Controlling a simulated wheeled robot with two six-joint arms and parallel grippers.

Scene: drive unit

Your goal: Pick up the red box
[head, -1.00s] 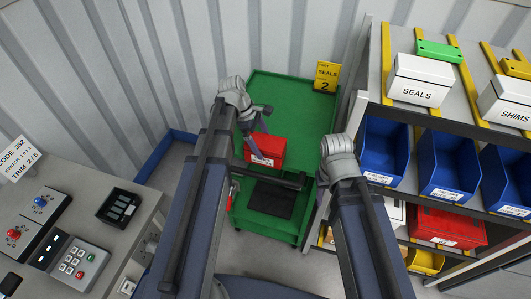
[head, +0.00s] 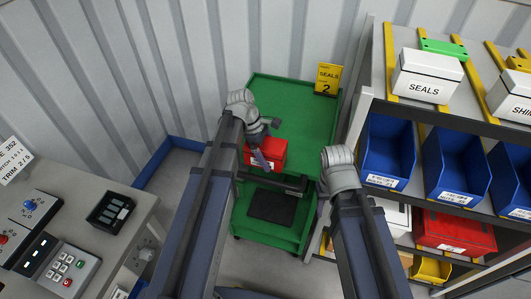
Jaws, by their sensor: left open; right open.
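The red box (head: 273,150) with a white label sits near the front edge of the green cart's top (head: 300,105) in the head view. My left gripper (head: 268,142) is open at the box's left side, with its fingers partly in front of the box. I cannot tell whether a finger touches it. My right arm's wrist (head: 339,170) is to the right of the box, near the cart's front right. My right gripper's fingers (head: 296,186) reach left, below and in front of the box; it is open and empty.
A yellow SEALS 2 sign (head: 328,78) stands at the cart's back right corner. A shelf rack with blue bins (head: 388,150) and a white SEALS box (head: 425,77) stands close on the right. A grey control desk (head: 75,190) is on the left. The cart's lower shelf holds a dark mat (head: 272,207).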

